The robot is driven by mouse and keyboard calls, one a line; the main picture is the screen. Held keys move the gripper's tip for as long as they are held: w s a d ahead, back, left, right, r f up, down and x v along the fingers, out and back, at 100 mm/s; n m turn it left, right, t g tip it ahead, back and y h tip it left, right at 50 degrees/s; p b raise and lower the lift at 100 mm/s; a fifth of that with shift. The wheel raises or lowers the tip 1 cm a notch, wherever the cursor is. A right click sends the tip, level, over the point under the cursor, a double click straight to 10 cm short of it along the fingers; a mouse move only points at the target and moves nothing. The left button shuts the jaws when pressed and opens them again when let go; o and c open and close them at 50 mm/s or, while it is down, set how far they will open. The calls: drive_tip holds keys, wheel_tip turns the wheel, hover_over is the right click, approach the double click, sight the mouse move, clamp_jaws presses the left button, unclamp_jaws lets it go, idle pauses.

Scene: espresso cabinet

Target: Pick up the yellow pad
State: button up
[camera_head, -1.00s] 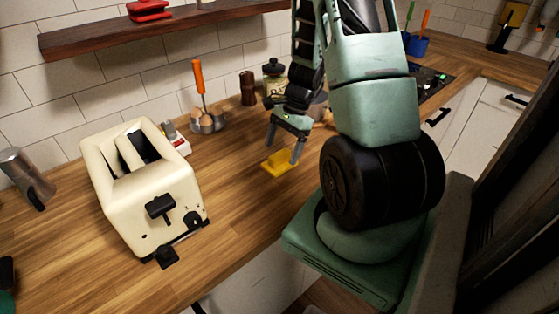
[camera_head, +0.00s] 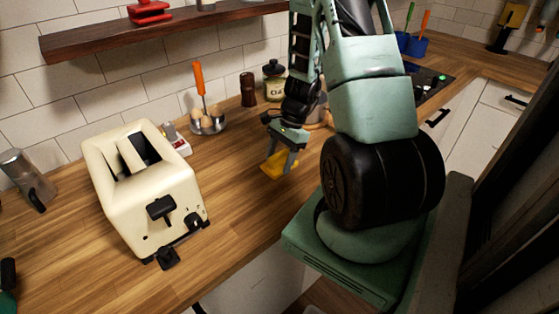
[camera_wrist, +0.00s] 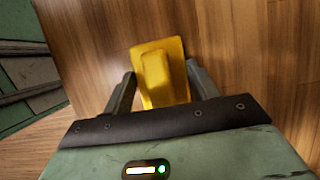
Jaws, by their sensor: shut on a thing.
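The yellow pad (camera_head: 273,168) lies on the wooden counter, right of the toaster. It has a flat base with a raised ridge along its middle, seen clearly in the wrist view (camera_wrist: 160,72). My gripper (camera_head: 280,163) is down at the pad, pointing at the counter. In the wrist view its two fingers (camera_wrist: 160,88) stand on either side of the pad, shut on it. The pad appears still at counter height; any gap beneath it cannot be seen. The near part of the pad is hidden by the gripper body.
A cream toaster (camera_head: 150,190) stands to the left on the counter (camera_head: 235,205). Behind are an egg holder (camera_head: 208,124), a pepper mill (camera_head: 248,90) and a glass jar (camera_head: 274,82). A wooden shelf (camera_head: 90,40) runs above. The counter between toaster and pad is clear.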

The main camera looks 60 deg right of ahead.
sight(280, 154)
wheel_tip(280, 154, up, 10)
idle(0.6)
drive_tip(key=shift+o, duration=0.6)
